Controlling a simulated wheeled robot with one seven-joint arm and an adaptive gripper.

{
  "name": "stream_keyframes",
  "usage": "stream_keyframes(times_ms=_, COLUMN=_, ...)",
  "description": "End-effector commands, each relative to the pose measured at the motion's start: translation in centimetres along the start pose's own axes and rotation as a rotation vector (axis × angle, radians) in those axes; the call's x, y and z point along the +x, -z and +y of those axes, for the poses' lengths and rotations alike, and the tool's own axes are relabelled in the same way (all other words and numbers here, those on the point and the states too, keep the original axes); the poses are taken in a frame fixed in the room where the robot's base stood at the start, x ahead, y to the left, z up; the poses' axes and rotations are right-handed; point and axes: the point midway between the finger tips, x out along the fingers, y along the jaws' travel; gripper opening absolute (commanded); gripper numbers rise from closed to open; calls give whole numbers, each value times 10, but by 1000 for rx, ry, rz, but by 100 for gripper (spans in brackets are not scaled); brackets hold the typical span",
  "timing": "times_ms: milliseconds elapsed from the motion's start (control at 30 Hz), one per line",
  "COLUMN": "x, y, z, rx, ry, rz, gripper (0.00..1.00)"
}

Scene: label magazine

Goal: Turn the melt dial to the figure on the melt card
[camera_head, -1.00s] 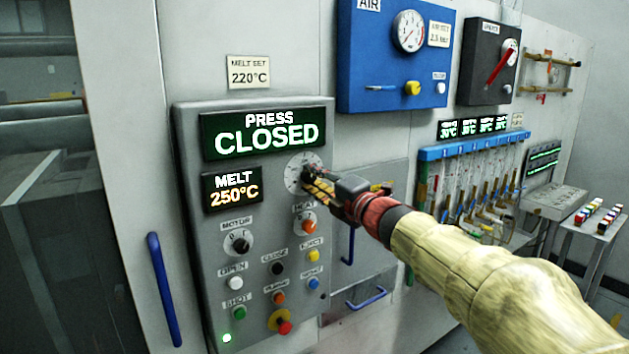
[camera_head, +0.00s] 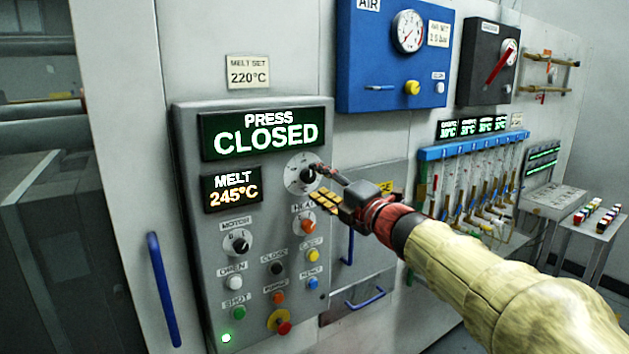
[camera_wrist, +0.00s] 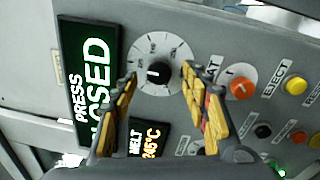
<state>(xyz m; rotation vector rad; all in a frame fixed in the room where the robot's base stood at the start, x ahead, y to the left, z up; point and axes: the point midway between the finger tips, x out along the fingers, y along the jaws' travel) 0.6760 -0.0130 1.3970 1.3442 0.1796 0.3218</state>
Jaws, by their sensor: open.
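The melt dial is a black knob on a round white scale (camera_head: 303,173) on the grey press panel; it also shows in the wrist view (camera_wrist: 158,73). The melt display (camera_head: 233,194) reads 245°C. The melt card (camera_head: 249,72) above the panel reads MELT SET 220°C. My gripper (camera_head: 323,184) is open in front of the dial, with gold-padded fingers. In the wrist view my gripper (camera_wrist: 160,100) has one finger on each side of the dial, and the knob shows free between them, not gripped.
The press display (camera_head: 265,134) reads CLOSED. The heat knob (camera_head: 308,226), motor knob (camera_head: 237,242) and several push buttons sit close below the dial. A blue air panel (camera_head: 395,55) and a rack of hoses (camera_head: 470,190) are to the right.

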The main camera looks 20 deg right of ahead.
Motion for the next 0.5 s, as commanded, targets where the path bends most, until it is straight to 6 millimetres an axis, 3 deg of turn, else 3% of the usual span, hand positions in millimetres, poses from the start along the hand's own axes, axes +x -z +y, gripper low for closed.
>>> stream_keyframes(times_ms=300, x=-64, y=-1, z=0, rx=-1, ry=1, rz=-4, gripper=46)
stream_keyframes(times_ms=500, x=-85, y=0, z=0, rx=-1, ry=0, rz=-1, gripper=46)
